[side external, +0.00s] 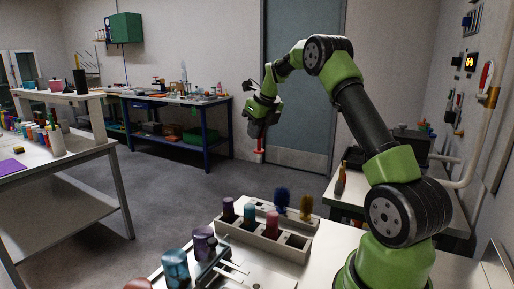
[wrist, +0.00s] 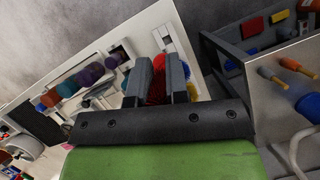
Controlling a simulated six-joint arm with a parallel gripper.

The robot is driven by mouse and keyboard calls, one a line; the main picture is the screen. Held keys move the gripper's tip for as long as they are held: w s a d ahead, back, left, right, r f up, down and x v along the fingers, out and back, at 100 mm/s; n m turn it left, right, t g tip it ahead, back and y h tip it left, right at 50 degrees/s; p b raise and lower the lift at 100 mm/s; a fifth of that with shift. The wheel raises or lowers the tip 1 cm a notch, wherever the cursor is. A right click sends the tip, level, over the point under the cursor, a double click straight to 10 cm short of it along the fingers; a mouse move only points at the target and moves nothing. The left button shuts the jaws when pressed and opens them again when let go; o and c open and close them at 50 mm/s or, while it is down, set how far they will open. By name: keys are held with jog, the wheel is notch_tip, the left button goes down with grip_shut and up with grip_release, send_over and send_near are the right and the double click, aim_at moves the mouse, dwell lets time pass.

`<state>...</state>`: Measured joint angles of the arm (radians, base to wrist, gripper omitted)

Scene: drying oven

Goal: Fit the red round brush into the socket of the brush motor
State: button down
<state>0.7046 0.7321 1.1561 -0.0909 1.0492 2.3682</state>
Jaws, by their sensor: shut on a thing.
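My gripper (side external: 257,143) is raised in the air in the side external view, pointing down and well above the bench. It is shut on the red round brush (side external: 259,156), which hangs below the fingers. In the wrist view the red bristles (wrist: 156,91) show between the two grey fingers (wrist: 160,76). Part of the brush is hidden by the fingers. The brush is apart from the bench and everything on it. I cannot tell for certain which item is the brush motor; its socket is not clearly visible.
A pale compartment rack (side external: 262,238) on the white bench holds a blue brush (side external: 282,197), a yellow brush (side external: 306,207) and coloured cylinders. A purple cylinder (side external: 203,243) and a teal one (side external: 175,268) stand left of it. A blue-framed workbench (side external: 205,138) is behind, with open floor between.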

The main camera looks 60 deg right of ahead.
jog(key=shift+a+r, duration=0.15)
jog(key=shift+a, duration=0.15)
jog(key=s+a+f+n+g+y, duration=0.2)
jog(key=a+f+n+y, duration=0.1)
jog(key=a+n, duration=0.6)
jog(key=s+a+f+n+g+y, duration=0.1)
jog(key=a+f+n+g+y, duration=0.15)
jog(key=a+n, duration=0.65)
jog(key=s+a+f+n+g+h, duration=0.1)
jog(key=s+a+n, duration=0.3)
jog(key=n, duration=0.8)
jog(key=s+a+f+n+g+h, duration=0.1)
jog(key=s+a+n+g+h, duration=0.2)
jog(key=s+n, duration=0.5)
jog(key=a+n+h, duration=0.1)
jog(key=n, duration=0.2)
jog(key=shift+s+a+f+n, duration=0.2)
jog(key=shift+s+f+n, duration=0.15)
jog(key=shift+f+n, duration=0.05)
jog(key=shift+f, duration=2.9)
jog(key=shift+f, duration=1.3)
